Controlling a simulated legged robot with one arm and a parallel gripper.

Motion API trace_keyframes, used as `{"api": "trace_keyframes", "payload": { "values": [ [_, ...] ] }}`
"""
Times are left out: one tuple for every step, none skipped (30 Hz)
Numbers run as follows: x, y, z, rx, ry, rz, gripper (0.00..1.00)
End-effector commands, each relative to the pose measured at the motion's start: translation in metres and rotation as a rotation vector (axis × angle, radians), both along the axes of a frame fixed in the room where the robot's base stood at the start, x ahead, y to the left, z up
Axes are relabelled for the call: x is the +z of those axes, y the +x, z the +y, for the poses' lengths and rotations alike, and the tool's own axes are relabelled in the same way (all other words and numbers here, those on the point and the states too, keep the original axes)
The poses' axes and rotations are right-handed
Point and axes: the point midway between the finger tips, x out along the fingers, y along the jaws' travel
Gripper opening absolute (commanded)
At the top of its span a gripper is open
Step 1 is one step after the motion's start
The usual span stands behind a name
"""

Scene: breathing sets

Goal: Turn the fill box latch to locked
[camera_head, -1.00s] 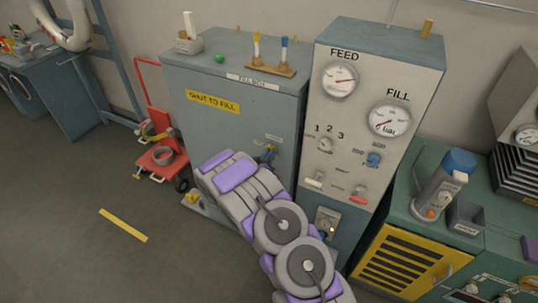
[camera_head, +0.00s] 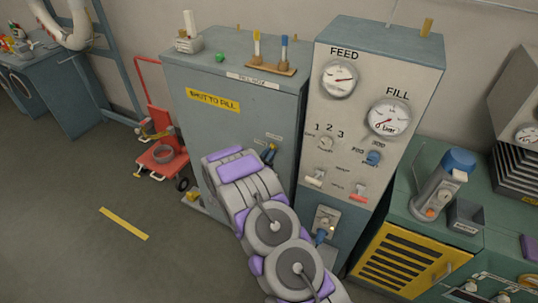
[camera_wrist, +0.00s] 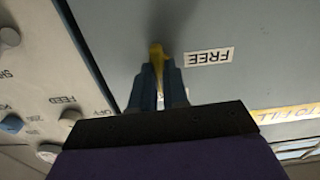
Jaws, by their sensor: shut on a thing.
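The fill box (camera_head: 215,130) is the tall grey-blue cabinet with a yellow "shut to fill" strip on its front. Its latch (camera_wrist: 156,55) shows in the wrist view as a yellow handle against the grey-blue front. A white "FREE" label (camera_wrist: 209,57), upside down in this view, sits just to the right of it. My gripper (camera_wrist: 158,82) has its blue fingers shut on the latch handle. In the head view my gripper (camera_head: 269,153) is at the right part of the cabinet front, below small labels too blurred to read. The handle itself is not clear there.
The grey panel (camera_head: 375,70) with feed and fill gauges, knobs and switches stands just right of the fill box. A rack with two tools (camera_head: 270,68) and a green ball (camera_head: 220,57) are on top. A red trolley (camera_head: 162,155) stands left on open floor.

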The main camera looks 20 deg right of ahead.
Motion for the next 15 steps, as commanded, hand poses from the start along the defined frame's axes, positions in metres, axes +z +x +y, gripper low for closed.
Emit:
{"api": "trace_keyframes", "payload": {
  "values": [
    [-0.0030, 0.0000, 0.0015, 0.004, 0.004, 0.005, 0.00],
    [-0.0030, -0.0001, 0.0014, 0.004, 0.004, 0.005, 0.00],
    [-0.0030, 0.0000, 0.0015, 0.004, 0.004, 0.005, 0.00],
    [-0.0030, 0.0000, 0.0015, 0.004, 0.004, 0.005, 0.00],
    [-0.0030, 0.0000, 0.0015, 0.004, 0.004, 0.005, 0.00],
    [-0.0030, 0.0000, 0.0015, 0.004, 0.003, 0.006, 0.00],
    [-0.0030, 0.0000, 0.0015, 0.004, 0.003, 0.006, 0.00],
    [-0.0030, 0.0000, 0.0015, 0.004, 0.003, 0.006, 0.00],
    [-0.0030, 0.0000, 0.0015, 0.004, 0.004, 0.007, 0.00],
    [-0.0031, 0.0000, 0.0015, 0.004, 0.004, 0.007, 0.17],
    [-0.0029, 0.0000, 0.0014, 0.004, 0.004, 0.007, 0.20],
    [-0.0026, -0.0001, 0.0013, 0.004, 0.003, 0.006, 0.24],
    [-0.0022, -0.0005, 0.0011, 0.003, 0.003, 0.005, 0.27],
    [-0.0017, -0.0007, 0.0011, 0.003, 0.002, 0.004, 0.30],
    [-0.0012, -0.0011, 0.0009, 0.003, 0.003, 0.003, 0.34]
  ]
}}
